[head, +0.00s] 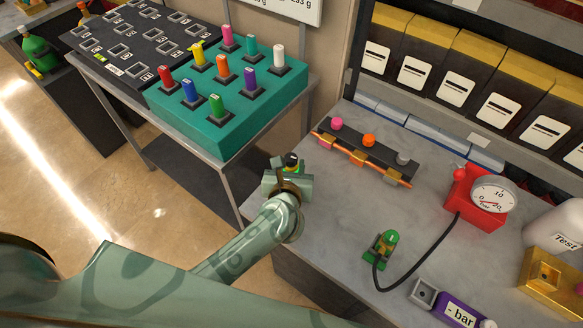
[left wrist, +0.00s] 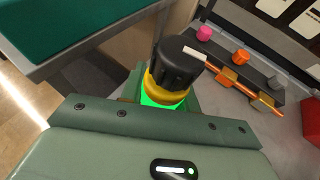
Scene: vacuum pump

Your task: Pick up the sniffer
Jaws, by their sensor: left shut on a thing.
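My left gripper (head: 288,180) is shut on a small device with a black knob-like top (left wrist: 179,62), a yellow ring and a bright green part below. I take it for the sniffer, though no label shows. Its top (head: 292,160) also shows in the head view, at the table's left edge. In the left wrist view the device stands up between the jaws, and its lower end is hidden. My right gripper is not in view.
A grey table (head: 340,215) holds a rail with coloured knobs (head: 369,143), a red gauge (head: 478,197), a green hose fitting (head: 381,247) and a purple "bar" block (head: 452,306). A teal block with coloured pegs (head: 223,125) stands on the left table. Bare tabletop lies between rail and fitting.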

